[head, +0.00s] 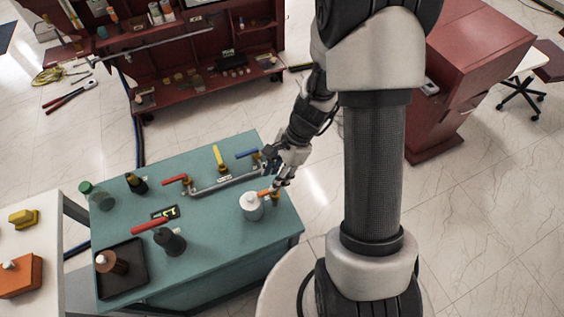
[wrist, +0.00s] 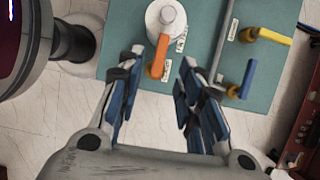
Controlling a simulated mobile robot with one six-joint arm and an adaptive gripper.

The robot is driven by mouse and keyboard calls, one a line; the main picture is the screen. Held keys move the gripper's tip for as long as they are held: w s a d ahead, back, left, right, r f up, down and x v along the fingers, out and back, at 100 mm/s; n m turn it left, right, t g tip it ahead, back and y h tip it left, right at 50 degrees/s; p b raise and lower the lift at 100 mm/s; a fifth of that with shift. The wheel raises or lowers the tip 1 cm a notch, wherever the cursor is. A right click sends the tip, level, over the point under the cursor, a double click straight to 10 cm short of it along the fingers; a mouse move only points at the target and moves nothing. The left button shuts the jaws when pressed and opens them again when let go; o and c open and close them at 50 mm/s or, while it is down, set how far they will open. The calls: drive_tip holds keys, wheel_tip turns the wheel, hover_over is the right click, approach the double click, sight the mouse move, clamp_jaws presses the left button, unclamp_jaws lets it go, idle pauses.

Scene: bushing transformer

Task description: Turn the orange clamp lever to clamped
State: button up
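The orange clamp lever (head: 265,192) sticks out from the white round body (head: 251,207) near the right edge of the teal table. In the wrist view the orange lever (wrist: 160,52) points from the white body (wrist: 166,17) down toward the gap between my fingers. A brass-coloured part (wrist: 153,71) shows at its outer end. Small labels stand beside it, too small to read. My gripper (wrist: 160,75) is open, its two blue-padded fingers spread with the lever's end around the gap between them. In the head view my gripper (head: 281,181) hangs near the lever; contact cannot be told.
A pipe (head: 225,181) with red, yellow (head: 217,155) and blue levers (head: 247,154) lies behind the clamp. A green jar (head: 95,196), dark bottle (head: 137,184), another red lever (head: 149,226) and black tray (head: 122,285) are further left.

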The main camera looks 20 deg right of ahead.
drive_tip(key=v, duration=0.6)
drive_tip(key=shift+d+r, duration=0.2)
drive_tip(key=s+a+r+n+t+h+b, duration=0.2)
drive_tip(key=s+r+n+b, duration=0.2)
drive_tip(key=n, duration=0.5)
drive_tip(key=s+a+r+n+t+h+b, duration=0.2)
drive_tip(key=s+r+n+b, duration=0.3)
drive_tip(key=s, duration=0.5)
wheel_tip(320, 180, up, 3)
drive_tip(key=n, duration=0.3)
drive_tip(key=shift+a+n+t, duration=0.2)
drive_tip(key=shift+n+t, duration=0.1)
drive_tip(key=shift+n, duration=0.1)
drive_tip(key=shift+f, duration=0.1)
